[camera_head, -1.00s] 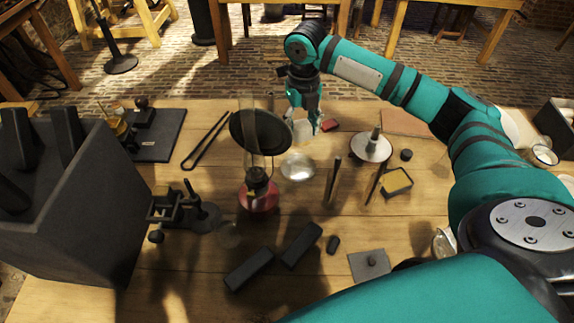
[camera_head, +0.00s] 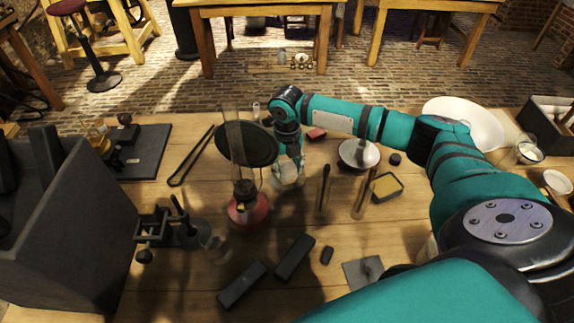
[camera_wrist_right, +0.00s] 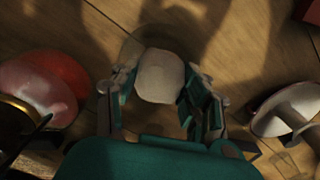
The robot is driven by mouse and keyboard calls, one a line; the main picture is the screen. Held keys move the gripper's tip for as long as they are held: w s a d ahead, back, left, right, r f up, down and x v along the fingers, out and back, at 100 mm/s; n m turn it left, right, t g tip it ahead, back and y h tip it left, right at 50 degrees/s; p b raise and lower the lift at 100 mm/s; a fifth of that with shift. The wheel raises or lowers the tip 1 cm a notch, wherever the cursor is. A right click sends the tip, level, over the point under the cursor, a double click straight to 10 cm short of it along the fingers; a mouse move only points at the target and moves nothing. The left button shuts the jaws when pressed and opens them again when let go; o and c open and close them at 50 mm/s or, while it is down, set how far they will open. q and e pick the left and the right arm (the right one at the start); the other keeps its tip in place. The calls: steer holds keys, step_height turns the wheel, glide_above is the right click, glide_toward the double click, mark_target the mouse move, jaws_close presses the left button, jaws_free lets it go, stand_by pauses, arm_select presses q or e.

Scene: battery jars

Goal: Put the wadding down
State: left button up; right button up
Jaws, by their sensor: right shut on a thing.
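The wadding is a pale, rounded lump (camera_wrist_right: 160,76) between the two fingers of my right gripper (camera_wrist_right: 160,98) in the wrist view. My right gripper (camera_head: 288,168) is shut on it and points down, low over the table's middle. In the head view the wadding (camera_head: 287,174) shows at the fingertips, just right of the red-based lamp. A faint clear glass rim (camera_wrist_right: 150,42) shows around or under it in the wrist view. I cannot tell whether the wadding touches the glass or the table. My left gripper is out of view.
The glass-chimney lamp with red base (camera_head: 247,212) stands close left of the gripper. A white dish (camera_head: 358,153), thin rods (camera_head: 324,190) and a yellow-topped box (camera_head: 386,187) lie to the right. Black bars (camera_head: 294,257) lie in front. A clamp stand (camera_head: 160,228) is front left.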

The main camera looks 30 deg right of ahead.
mark_target(287, 165)
steer(key=o, duration=1)
steer(key=shift+f, duration=0.1)
step_height(287, 165, up, 12)
steer(key=shift+r+b, duration=0.15)
steer(key=shift+b, duration=0.4)
